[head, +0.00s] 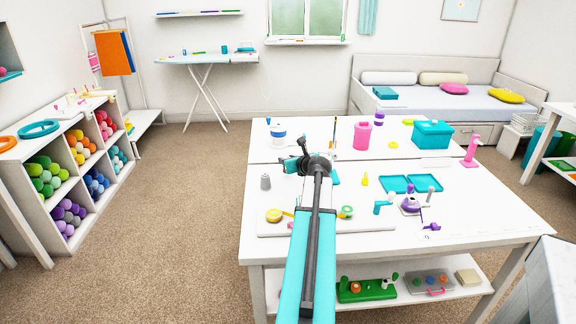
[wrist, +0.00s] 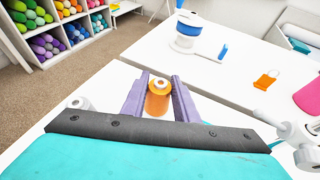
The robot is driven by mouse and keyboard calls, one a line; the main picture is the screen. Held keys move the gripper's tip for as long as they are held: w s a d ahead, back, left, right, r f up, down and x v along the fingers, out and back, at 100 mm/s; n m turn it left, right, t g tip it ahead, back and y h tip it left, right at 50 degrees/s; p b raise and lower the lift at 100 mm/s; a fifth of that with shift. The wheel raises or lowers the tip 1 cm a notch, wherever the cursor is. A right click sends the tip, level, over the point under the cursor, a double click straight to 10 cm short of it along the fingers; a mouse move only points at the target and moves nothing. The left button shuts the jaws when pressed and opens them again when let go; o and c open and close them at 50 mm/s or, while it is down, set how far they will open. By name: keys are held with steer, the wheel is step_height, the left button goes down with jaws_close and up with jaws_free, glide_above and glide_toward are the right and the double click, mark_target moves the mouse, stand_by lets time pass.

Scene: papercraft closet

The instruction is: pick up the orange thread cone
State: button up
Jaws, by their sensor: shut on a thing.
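The orange thread cone (wrist: 158,98) shows in the wrist view, with a pale round top. It sits between the two purple fingers of my gripper (wrist: 159,92), which are shut on it from both sides. Its lower part is partly hidden by the gripper body. I cannot tell whether its base touches the white table. In the head view my gripper (head: 291,166) is over the left part of the table, largely hidden by my arm, and the cone cannot be made out there.
A grey cone (head: 265,182) stands just left of my gripper. A white and blue container (head: 278,134) stands farther back. Several small items lie near the front.

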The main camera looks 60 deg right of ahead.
step_height(320, 180, up, 8)
steer(key=shift+f, duration=0.15)
stand_by(0.3)
stand_by(0.5)
